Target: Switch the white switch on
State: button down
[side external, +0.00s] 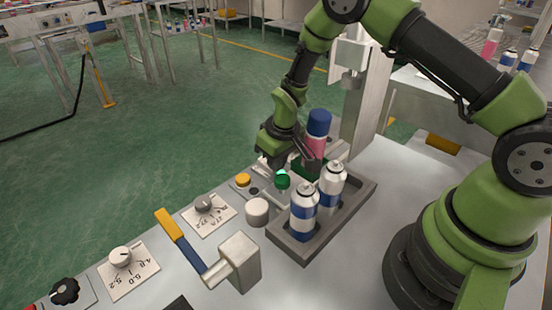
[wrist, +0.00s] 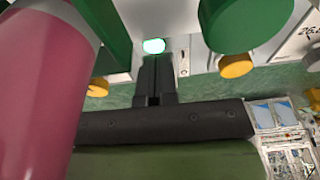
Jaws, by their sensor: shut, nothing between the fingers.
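My gripper (side external: 284,158) is low over the panel, between the buttons and the pink can. In the wrist view its dark fingers (wrist: 156,68) are closed together with nothing between them. A small oval light (wrist: 154,46), white with a green edge, glows just beyond the fingertips; whether they touch it I cannot tell. A matching bright spot (side external: 283,172) shows below the gripper in the side view. A small white piece (side external: 262,162) sits beside the gripper, partly hidden. I cannot tell for sure which of these is the white switch or its position.
A green button (side external: 282,183), yellow button (side external: 243,180) and white cylinder (side external: 257,212) are nearby. A grey tray (side external: 350,215) holds white-blue cans (side external: 304,212). The pink can (wrist: 40,90) is close to my gripper. A lever with an orange handle (side external: 168,223) stands in front.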

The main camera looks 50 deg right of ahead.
jog(key=shift+w+r, duration=0.1)
jog(key=shift+w, duration=0.55)
jog(key=shift+r, duration=0.2)
jog(key=s+r+m+t, duration=0.1)
jog(key=s+r, duration=0.3)
jog(key=r, duration=0.5)
jog(key=s+a+r+m+t, duration=0.1)
jog(key=s+r, duration=0.3)
jog(key=r, duration=0.4)
jog(key=s+r+t, duration=0.1)
jog(key=s+r, duration=0.4)
jog(key=r, duration=0.4)
jog(key=s+a+r+m+t+y, duration=0.2)
jog(key=s, duration=0.9)
jog(key=shift+r, duration=0.4)
